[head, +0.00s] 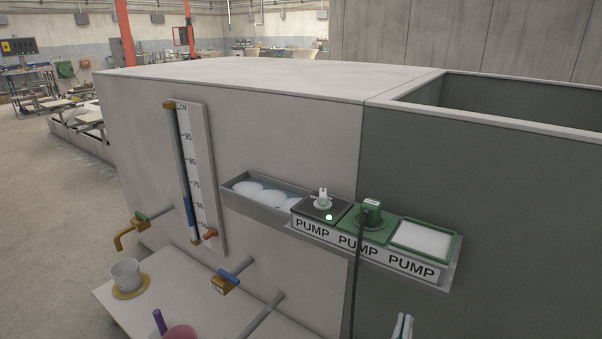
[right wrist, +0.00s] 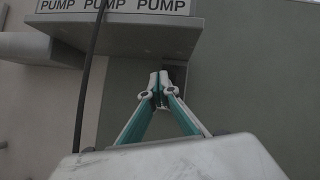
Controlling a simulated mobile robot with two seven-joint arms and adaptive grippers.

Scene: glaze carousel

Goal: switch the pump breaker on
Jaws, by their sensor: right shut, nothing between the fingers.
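No part labelled as a breaker can be read in either view. Under the shelf in the right wrist view, a dark narrow fixture (right wrist: 178,73) on the green wall is partly covered by my right gripper (right wrist: 160,88). I cannot tell whether it is the breaker, or whether the fingertips touch it. The right gripper is shut and empty. Its fingertips also show in the head view (head: 403,326) at the bottom edge, below the shelf. My left gripper is out of view.
The shelf (head: 452,283) has several PUMP labels. It carries a black plate (head: 302,208) with a white fitting (head: 323,199) and lit green lamp (head: 329,217), a green plug (head: 370,212) with hanging black cord (head: 357,285), and a white pad (head: 422,240). Taps and a cup (head: 125,274) stand left.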

